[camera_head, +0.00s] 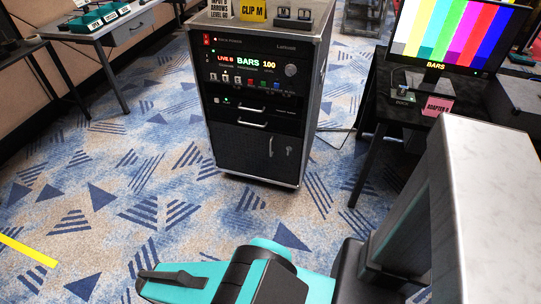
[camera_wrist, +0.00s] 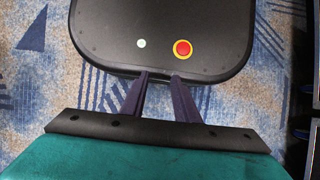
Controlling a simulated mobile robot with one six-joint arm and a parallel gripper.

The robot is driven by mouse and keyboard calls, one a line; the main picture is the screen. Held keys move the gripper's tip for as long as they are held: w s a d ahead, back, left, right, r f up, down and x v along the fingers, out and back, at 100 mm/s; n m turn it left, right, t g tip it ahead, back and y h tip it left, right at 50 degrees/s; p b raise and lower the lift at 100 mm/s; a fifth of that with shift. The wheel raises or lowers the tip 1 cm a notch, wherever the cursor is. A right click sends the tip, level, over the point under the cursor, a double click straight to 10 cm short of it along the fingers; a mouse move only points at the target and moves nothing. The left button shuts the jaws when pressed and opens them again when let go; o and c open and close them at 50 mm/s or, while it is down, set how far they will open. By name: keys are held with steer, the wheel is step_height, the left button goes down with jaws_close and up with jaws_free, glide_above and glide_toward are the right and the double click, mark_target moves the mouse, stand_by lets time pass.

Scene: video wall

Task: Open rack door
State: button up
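The equipment rack (camera_head: 205,130) stands upright on the carpet in the upper middle of the head view. Its dark rack door (camera_head: 240,152) is the lowest front panel and looks shut. A vertical silver door handle (camera_head: 271,146) sits near the door's right edge, with a small lock or key (camera_head: 289,151) beside it. My gripper (camera_wrist: 162,76) shows in the wrist view with its two dark fingers apart and nothing between them. In the head view my teal arm is folded low in front, well short of the door.
Two drawers with silver handles (camera_head: 252,124) lie above the door. A side table (camera_head: 125,30) stands at left, and a desk with a colour-bar monitor (camera_head: 455,35) at right. Patterned carpet (camera_head: 120,190) is free before the rack. Yellow tape (camera_head: 28,251) marks the floor at left.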

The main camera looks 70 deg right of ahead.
steer(key=w+d+f+m+t+b, duration=0.2)
steer(key=w+d+f+t+b, duration=0.15)
steer(key=w+d, duration=0.35)
steer(key=w+d+f+m+t+b, duration=0.2)
steer(key=w+d+f+t+b, duration=0.15)
steer(key=w+d, duration=0.35)
steer(key=w+d+m+t+h+b, duration=0.2)
steer(key=w+d+b, duration=0.1)
steer(key=d, duration=0.6)
steer(key=w+d+m+t+h+b, duration=0.1)
steer(key=w+d+t+h+b, duration=0.15)
steer(key=d, duration=0.65)
steer(key=s+d+r+m+t+h+b, duration=0.1)
steer(key=s+d+r+m+h+b, duration=0.15)
steer(key=d, duration=0.65)
steer(key=s+d+r+m+t+h+b, duration=0.1)
steer(key=s+d+r+h+b, duration=0.15)
steer(key=d, duration=0.75)
steer(key=s+d+r+m+g+h+b, duration=0.1)
steer(key=s+d+r+m+h+b, duration=0.1)
steer(key=s+d+r+h, duration=0.2)
steer(key=s+d+r+m+g+h+b, duration=0.2)
steer(key=s+d+r+h+b, duration=0.1)
steer(key=s+d, duration=0.7)
steer(key=s+r+h, duration=0.1)
steer(key=s, duration=0.2)
steer(key=shift+s+d+b, duration=0.15)
steer(key=shift+s+b, duration=0.1)
steer(key=shift+b, duration=0.1)
